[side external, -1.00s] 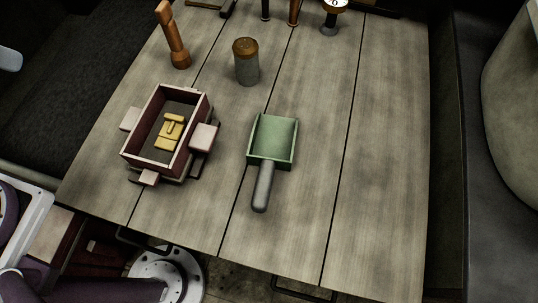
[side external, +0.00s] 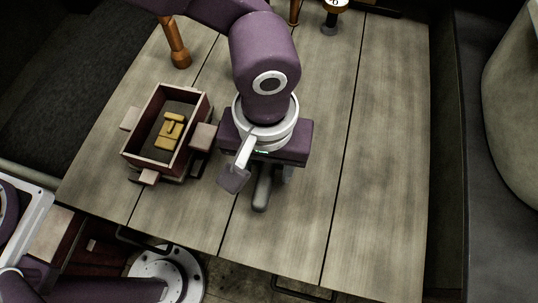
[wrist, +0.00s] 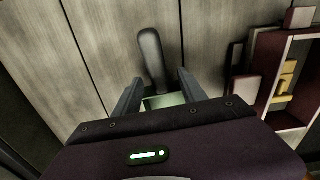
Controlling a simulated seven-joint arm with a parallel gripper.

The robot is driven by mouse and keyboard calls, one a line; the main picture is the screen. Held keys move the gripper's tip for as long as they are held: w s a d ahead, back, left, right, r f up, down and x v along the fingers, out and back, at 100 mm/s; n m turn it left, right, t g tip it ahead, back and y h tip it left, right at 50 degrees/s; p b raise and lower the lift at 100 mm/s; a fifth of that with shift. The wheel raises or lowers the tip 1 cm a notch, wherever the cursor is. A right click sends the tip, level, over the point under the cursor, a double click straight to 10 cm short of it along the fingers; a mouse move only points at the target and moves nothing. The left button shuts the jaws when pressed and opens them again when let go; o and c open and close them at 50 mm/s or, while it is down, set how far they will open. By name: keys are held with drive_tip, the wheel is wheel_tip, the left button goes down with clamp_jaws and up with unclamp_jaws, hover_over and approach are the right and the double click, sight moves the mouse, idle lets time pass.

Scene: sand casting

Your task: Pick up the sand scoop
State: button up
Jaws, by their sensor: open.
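The sand scoop lies on the wooden table; in the side external view only its grey handle (side external: 261,196) shows, pointing toward the front edge. Its green pan is hidden there under my arm. In the wrist view the handle (wrist: 151,60) points away, and a piece of the green pan (wrist: 164,101) shows between the fingers. My gripper (side external: 259,176) is over the scoop, open and empty, with one finger on each side of the handle's line. It also shows in the wrist view (wrist: 156,88). I cannot tell how high the fingertips are above the table.
A wooden moulding box (side external: 137,157) with a yellow pattern (side external: 172,131) inside stands just left of my gripper. A wooden-handled tool (side external: 176,45) stands at the back left, a dial gauge (side external: 332,15) at the back. The table's right side is clear.

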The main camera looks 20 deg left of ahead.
sight(266, 169)
drive_tip(key=shift+f, duration=0.6)
clamp_jaws()
wheel_tip(266, 169, up, 10)
drive_tip(key=shift+r, duration=0.1)
drive_tip(key=c, duration=0.6)
unclamp_jaws()
clamp_jaws()
